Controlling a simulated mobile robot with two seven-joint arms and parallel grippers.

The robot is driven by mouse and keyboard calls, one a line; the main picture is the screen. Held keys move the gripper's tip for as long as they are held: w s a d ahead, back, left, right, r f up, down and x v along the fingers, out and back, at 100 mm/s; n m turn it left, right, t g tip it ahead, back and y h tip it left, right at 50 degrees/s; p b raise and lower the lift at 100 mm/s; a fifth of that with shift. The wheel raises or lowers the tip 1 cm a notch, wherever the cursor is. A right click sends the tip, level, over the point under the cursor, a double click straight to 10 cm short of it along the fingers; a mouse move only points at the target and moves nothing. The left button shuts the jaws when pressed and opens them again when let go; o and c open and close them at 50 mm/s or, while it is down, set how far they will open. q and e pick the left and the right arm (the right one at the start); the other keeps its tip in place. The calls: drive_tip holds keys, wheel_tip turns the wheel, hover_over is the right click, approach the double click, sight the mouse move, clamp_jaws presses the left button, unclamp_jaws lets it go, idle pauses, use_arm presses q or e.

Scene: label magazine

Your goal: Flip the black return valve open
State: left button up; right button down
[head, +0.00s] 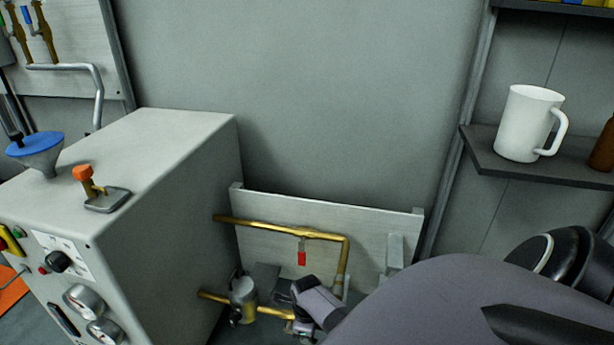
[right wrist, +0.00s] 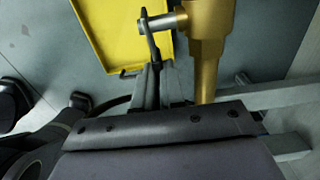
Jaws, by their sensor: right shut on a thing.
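My right gripper (right wrist: 158,80) is shut on a thin, dark grey lever (right wrist: 149,38), which I take to be the return valve's handle. The lever joins a short metal stem beside a brass valve body (right wrist: 208,30) in the right wrist view. In the head view my right gripper (head: 303,322) is low, by the brass pipework in front of a pale backboard (head: 375,231). My wrist hides the lever there. My left gripper is in neither view.
A red-handled valve (head: 301,256) hangs from the upper brass pipe (head: 270,228). A metal cylinder (head: 243,297) stands on the lower pipe, close left of my gripper. A grey machine cabinet (head: 170,200) borders the left. A yellow tray (right wrist: 115,35) lies below the lever.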

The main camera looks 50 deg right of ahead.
drive_tip(key=shift+a, duration=0.1)
idle(0.5)
drive_tip(key=shift+w+r+g+h, duration=0.15)
drive_tip(key=shift+r+g+h, duration=0.15)
drive_tip(key=shift+g, duration=0.3)
drive_tip(key=shift+r+g+b, duration=0.1)
drive_tip(key=shift+g+b, duration=0.3)
drive_tip(key=shift+b, duration=0.1)
drive_tip(key=shift+r+g+h+b, duration=0.1)
drive_tip(key=shift+g+h+b, duration=0.2)
drive_tip(key=shift+h+b, duration=0.1)
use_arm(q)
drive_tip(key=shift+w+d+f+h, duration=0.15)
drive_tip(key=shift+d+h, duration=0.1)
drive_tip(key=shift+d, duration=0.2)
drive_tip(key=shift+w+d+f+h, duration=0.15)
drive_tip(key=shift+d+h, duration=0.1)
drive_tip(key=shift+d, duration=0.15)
use_arm(e)
drive_tip(key=shift+r+g, duration=0.4)
drive_tip(key=shift+g, duration=0.1)
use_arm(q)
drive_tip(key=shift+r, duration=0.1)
use_arm(e)
drive_tip(key=c, duration=1.2)
unclamp_jaws()
